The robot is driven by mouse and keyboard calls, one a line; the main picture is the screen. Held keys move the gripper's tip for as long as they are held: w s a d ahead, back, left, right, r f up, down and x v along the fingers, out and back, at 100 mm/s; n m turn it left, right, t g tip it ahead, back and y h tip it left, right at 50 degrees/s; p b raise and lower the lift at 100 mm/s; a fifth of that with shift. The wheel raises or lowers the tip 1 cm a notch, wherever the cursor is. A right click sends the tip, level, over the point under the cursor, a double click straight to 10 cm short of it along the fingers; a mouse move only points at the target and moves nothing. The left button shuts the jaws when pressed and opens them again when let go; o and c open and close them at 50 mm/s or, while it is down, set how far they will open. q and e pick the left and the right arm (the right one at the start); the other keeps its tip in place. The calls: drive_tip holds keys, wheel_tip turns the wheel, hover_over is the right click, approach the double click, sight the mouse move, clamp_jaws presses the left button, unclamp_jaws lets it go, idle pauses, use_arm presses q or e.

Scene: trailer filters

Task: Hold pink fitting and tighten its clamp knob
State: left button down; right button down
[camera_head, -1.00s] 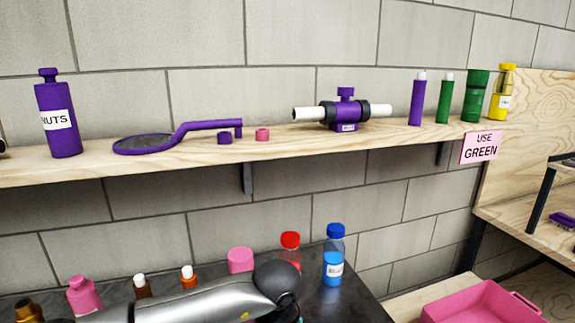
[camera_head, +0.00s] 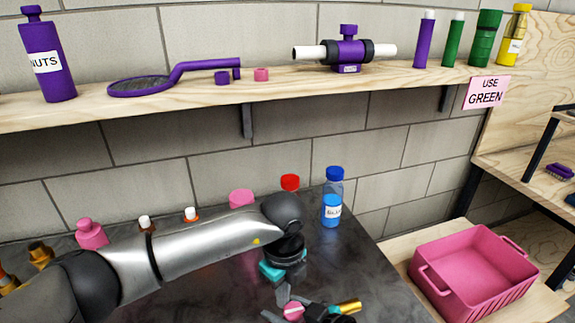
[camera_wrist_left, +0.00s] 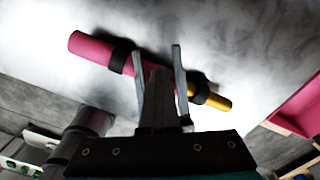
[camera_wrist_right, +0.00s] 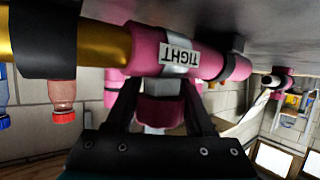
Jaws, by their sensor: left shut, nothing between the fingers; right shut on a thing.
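The pink fitting (camera_wrist_right: 222,66) has a white label reading TIGHT, with a gold pipe (camera_wrist_right: 104,44) and a black ring beside it. My right gripper (camera_wrist_right: 160,88) is shut on the fitting, with a round pink part (camera_wrist_right: 158,112) between its fingers. In the head view the fitting (camera_head: 293,308) shows at the bottom edge, partly hidden, its gold end (camera_head: 350,305) to the right. My left gripper (camera_head: 277,304) is shut and empty close beside it. In the left wrist view its fingers (camera_wrist_left: 160,68) overlap the middle of the pink and gold assembly (camera_wrist_left: 95,48).
A dark table holds bottles along its back, including a blue-capped one (camera_head: 332,200) and a red-capped one (camera_head: 290,184). A pink crate (camera_head: 440,285) stands at the right. A shelf (camera_head: 300,84) above carries a purple fitting (camera_head: 348,50) and a USE GREEN sign (camera_head: 486,92).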

use_arm(q)
drive_tip(key=shift+d+r, duration=0.1)
drive_tip(key=shift+d, duration=0.75)
drive_tip(key=shift+w, duration=0.1)
wheel_tip(320, 180, up, 6)
drive_tip(key=shift+w+a, duration=0.4)
idle(0.4)
wheel_tip(320, 180, down, 6)
drive_tip(key=s+a, duration=0.2)
drive_tip(key=shift+a, duration=0.2)
idle(0.8)
